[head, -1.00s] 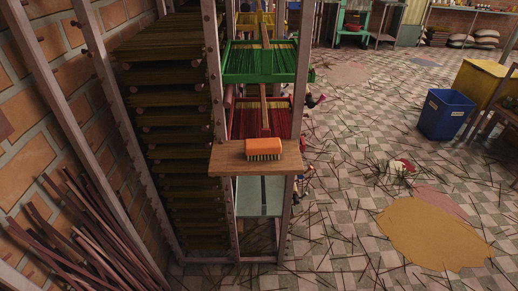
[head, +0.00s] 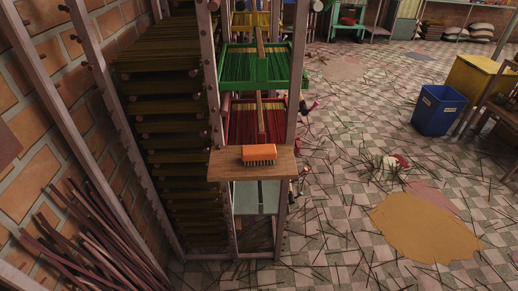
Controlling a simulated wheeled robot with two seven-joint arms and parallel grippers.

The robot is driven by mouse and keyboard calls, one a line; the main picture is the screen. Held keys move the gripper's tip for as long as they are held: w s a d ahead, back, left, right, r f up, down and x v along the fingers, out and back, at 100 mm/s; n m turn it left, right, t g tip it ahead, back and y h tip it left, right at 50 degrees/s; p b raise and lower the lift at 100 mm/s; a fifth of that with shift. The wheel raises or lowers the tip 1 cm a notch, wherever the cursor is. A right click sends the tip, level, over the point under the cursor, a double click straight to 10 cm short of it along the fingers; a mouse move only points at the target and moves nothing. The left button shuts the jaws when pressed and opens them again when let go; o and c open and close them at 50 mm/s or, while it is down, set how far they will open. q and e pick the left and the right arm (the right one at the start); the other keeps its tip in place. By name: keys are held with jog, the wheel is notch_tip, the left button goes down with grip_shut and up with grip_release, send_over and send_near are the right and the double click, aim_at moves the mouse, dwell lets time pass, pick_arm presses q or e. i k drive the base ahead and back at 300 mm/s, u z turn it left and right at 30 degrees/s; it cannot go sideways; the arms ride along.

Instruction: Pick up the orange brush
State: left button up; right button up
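The orange brush (head: 259,153) lies on a small wooden shelf board (head: 228,166) at the front of a metal rack, near the middle of the head view. Its orange back faces up and dark bristles show along its lower front edge. Nothing covers it. Neither of my grippers is in the head view.
Behind the board are a red tray (head: 243,124) and a green tray (head: 284,72) of sticks. A metal rack post (head: 291,110) rises at the board's right end. Stacked stick racks (head: 165,130) stand left. A blue bin (head: 437,110) stands on the stick-littered tiled floor (head: 345,180).

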aim_at(251, 154)
jog(key=z, duration=1.05)
jog(key=i, duration=0.95)
jog(key=u, duration=2.25)
